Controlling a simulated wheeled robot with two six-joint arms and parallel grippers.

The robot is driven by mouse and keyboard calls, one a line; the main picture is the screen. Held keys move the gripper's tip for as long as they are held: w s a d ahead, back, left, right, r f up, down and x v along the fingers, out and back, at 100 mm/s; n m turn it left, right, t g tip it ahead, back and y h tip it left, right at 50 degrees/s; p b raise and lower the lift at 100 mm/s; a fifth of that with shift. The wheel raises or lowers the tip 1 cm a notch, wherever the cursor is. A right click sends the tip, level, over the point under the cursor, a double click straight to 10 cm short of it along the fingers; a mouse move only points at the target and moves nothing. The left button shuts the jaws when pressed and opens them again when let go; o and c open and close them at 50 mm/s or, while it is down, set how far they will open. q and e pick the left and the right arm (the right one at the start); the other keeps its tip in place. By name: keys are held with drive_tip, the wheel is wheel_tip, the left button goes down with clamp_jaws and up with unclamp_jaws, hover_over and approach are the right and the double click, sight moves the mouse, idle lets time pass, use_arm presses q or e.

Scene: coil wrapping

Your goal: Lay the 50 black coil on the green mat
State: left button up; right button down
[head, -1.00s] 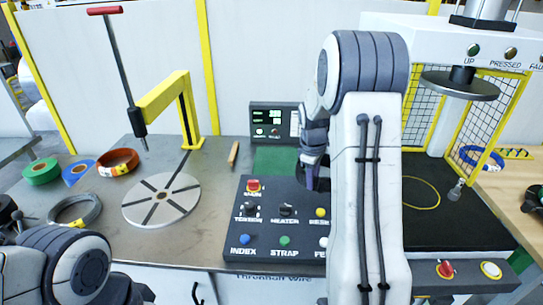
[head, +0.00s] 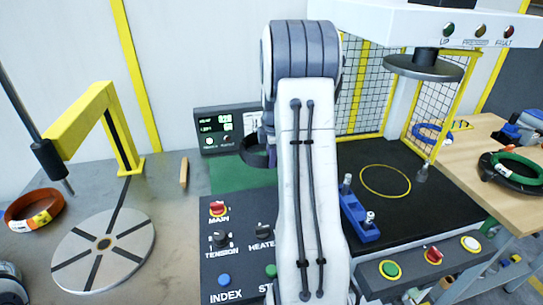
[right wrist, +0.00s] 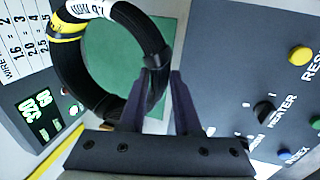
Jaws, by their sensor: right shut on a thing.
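My right gripper (right wrist: 160,85) is shut on a black coil (right wrist: 68,62) in the right wrist view. The coil is a ring with a white label and a yellow band. The label's number is not clearly readable. In the head view the coil (head: 254,157) shows beside my right forearm, which hides most of the gripper. The green mat (head: 225,180) lies behind the control panel, and in the right wrist view it (right wrist: 115,60) shows through the ring. The coil appears above the mat; the gap cannot be judged. My left gripper is out of view.
The control panel (head: 235,268) with knobs and buttons stands in front of the mat. A display box (head: 222,130) stands behind it. A round slotted plate (head: 104,250) and an orange coil (head: 33,210) lie left. The press (head: 424,67) stands right.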

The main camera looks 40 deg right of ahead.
sight(248, 163)
drive_tip(key=w+a+f, duration=0.1)
drive_tip(key=w, duration=0.1)
drive_tip(key=w+a+f+p, duration=0.1)
drive_tip(key=w+f, duration=0.1)
drive_tip(key=w+a+f, duration=0.1)
drive_tip(key=w, duration=0.2)
drive_tip(key=shift+a+f, duration=0.2)
drive_tip(key=shift+f, duration=0.05)
wheel_tip(248, 163, down, 4)
drive_tip(key=shift+r+p, duration=0.2)
drive_tip(key=shift+p, duration=0.35)
drive_tip(key=shift+f, duration=0.15)
drive_tip(key=shift+f, duration=0.15)
drive_tip(key=c, duration=0.6)
unclamp_jaws()
drive_tip(key=shift+s+a+f, duration=0.1)
